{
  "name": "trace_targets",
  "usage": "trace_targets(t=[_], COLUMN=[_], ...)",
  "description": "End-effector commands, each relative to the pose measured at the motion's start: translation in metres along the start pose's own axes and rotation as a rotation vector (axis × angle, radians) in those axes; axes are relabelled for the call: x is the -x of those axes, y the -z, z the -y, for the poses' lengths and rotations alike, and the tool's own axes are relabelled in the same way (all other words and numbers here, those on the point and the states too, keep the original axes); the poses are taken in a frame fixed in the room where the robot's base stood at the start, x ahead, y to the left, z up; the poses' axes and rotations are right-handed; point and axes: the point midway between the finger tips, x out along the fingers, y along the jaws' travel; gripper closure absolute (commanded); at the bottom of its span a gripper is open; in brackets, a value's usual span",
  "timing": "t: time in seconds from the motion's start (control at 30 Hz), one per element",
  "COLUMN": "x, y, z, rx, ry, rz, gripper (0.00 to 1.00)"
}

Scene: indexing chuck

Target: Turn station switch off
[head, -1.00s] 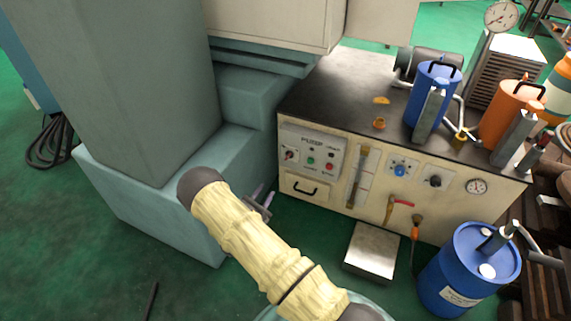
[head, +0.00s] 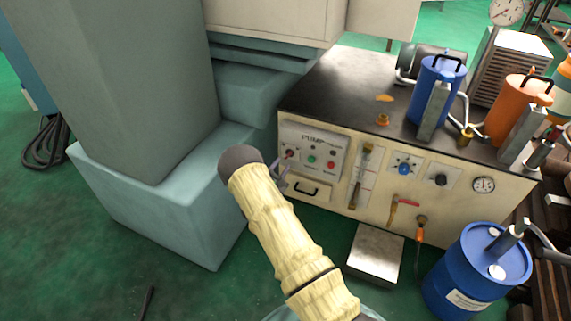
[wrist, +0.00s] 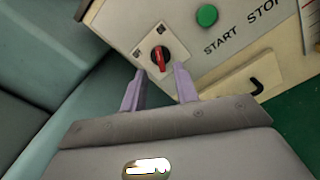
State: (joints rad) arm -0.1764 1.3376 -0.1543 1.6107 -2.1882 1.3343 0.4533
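The station switch (wrist: 160,58) is a red knob on a black round base, on a pale plate at the left end of the pump panel. In the head view the switch (head: 290,154) is small, just beyond my gripper. In the head view my gripper (head: 279,175) is partly hidden by my arm.
A green START button (wrist: 207,15) lies right of the switch. A drawer with a black handle (head: 306,190) is below. A teal machine base (head: 170,190) stands close on the left. A metal plate (head: 376,252) and blue drum (head: 478,270) stand at the lower right.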

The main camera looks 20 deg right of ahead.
Motion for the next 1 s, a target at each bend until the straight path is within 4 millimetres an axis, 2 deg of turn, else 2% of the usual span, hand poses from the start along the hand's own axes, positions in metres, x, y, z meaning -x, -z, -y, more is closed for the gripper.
trace_targets(t=[0.1, 0.2, 0.33, 0.6, 0.77, 1.0], x=[-0.021, -0.033, -0.041, -0.043, -0.043, -0.041], y=[0.002, 0.002, 0.001, -0.002, -0.001, 0.000], z=[0.002, 0.001, 0.000, 0.002, 0.002, 0.001], rx=[-0.003, -0.002, -0.001, 0.000, 0.000, 0.003], ry=[0.001, 0.000, 0.000, 0.003, 0.002, 0.002], rz=[0.003, 0.001, 0.000, 0.002, 0.001, 0.000], gripper=[0.70, 0.70, 0.70, 0.70, 1.00, 1.00])
